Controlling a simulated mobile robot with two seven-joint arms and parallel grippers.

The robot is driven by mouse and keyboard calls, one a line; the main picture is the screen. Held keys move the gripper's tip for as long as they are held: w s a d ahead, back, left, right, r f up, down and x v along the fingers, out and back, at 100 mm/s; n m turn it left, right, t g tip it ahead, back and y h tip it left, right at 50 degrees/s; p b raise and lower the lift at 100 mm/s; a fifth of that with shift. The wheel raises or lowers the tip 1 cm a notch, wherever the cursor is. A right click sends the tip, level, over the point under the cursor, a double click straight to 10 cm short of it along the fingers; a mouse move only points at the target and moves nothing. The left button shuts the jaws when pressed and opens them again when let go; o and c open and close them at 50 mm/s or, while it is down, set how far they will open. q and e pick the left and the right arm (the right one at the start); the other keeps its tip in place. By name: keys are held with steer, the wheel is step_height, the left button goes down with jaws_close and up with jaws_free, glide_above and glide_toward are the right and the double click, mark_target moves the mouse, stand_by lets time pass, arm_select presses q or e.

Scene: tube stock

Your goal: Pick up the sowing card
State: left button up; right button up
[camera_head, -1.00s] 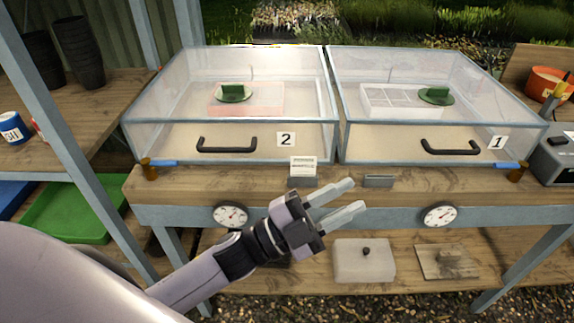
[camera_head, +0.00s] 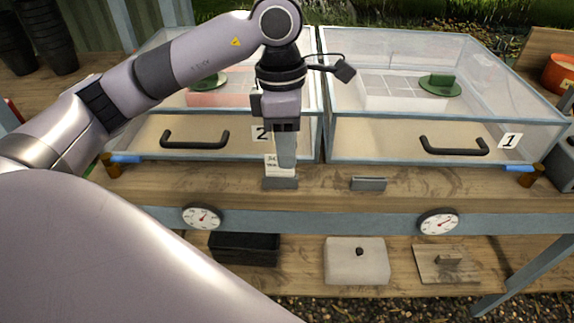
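The sowing card (camera_head: 271,168) is a small white card with print, standing upright in a grey holder (camera_head: 280,184) on the bench, in front of the clear box marked 2. My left gripper (camera_head: 286,164) points straight down at the card, its fingers overlapping the card's right part in the picture. The fingers line up in this view, so I cannot tell their gap or whether they touch the card. The card's right side is hidden behind them. My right gripper is not in view.
A second grey holder (camera_head: 369,184), empty, stands to the right on the bench (camera_head: 440,188). Clear boxes 2 (camera_head: 150,133) and 1 (camera_head: 400,125) stand just behind, with black front handles. Dials sit on the bench's front edge. The wood between the two holders is clear.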

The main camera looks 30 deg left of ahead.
mark_target(280, 171)
arm_select(q)
steer(key=shift+y, duration=0.6)
steer(key=f, duration=0.2)
steer(key=a+f, duration=0.1)
steer(key=f, duration=0.1)
steer(key=w+a+f, duration=0.1)
steer(key=f, duration=0.1)
steer(key=shift+w+a+p, duration=0.1)
steer(key=shift+a+p, duration=0.1)
steer(key=shift+p, duration=0.1)
jaws_close()
